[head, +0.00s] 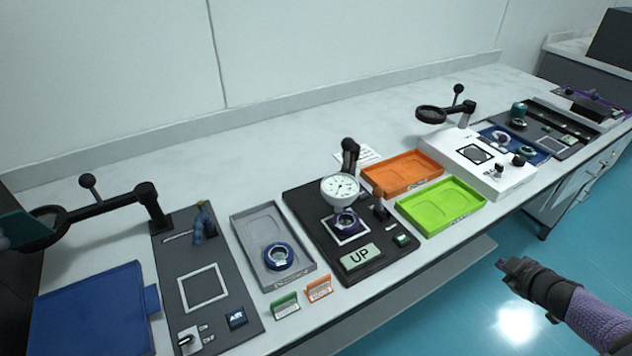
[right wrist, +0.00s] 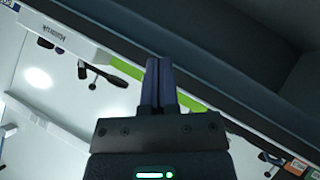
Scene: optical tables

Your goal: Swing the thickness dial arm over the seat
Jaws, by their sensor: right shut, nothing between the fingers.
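The thickness dial (head: 341,190) has a round white face and stands on a black base plate (head: 305,214) in the middle of the bench. Its black arm and post (head: 350,155) rise behind it. In the head view the dial appears above the seat (head: 345,221), where a dark purple ring sits on a white-framed square. My right gripper (head: 512,266) is off the bench's front edge at the right, apart from the dial. Its fingers (right wrist: 160,85) are shut and empty in the right wrist view. My left gripper is not in view.
A grey tray (head: 240,232) with a blue ring is left of the plate. Orange (head: 377,187) and green (head: 418,224) trays are at its right. Green and orange label stands (head: 285,305) are at the front. A white instrument (head: 500,185) stands farther right. The floor area by my right gripper is free.

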